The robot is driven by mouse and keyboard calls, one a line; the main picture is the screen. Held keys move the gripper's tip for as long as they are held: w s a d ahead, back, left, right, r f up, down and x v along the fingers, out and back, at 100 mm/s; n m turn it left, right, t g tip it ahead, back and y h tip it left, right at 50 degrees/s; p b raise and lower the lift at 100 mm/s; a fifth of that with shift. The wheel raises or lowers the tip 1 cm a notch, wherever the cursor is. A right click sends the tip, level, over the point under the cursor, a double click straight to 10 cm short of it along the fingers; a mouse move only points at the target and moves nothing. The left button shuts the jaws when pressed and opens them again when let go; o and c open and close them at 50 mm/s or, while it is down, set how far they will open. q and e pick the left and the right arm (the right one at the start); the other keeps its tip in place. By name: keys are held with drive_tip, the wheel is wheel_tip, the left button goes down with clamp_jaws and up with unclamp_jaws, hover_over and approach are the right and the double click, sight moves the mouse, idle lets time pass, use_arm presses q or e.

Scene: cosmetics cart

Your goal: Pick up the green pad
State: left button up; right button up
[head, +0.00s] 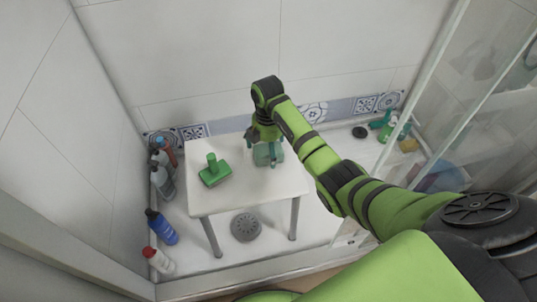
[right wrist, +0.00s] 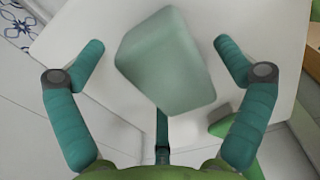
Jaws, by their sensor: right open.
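The pale green pad (head: 268,155) lies on the white stool (head: 240,198), right of the stool's middle. In the right wrist view the pad (right wrist: 165,65) is a rounded block lying between the two teal fingers, with a gap on each side. My right gripper (head: 265,146) is open just above the pad and covers part of it in the head view. In the right wrist view its fingers (right wrist: 160,60) are spread wide and hold nothing. My left gripper is not in view.
A green tool with an upright handle (head: 214,172) stands on the stool left of the pad. More bottles and a tub (head: 440,178) are at the right. Glass panels rise at the right.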

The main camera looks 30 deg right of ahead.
drive_tip(key=c, duration=1.2)
drive_tip(key=shift+o, duration=0.2)
wheel_tip(320, 180, up, 10)
drive_tip(key=shift+r+p, duration=0.1)
drive_tip(key=shift+p, duration=1)
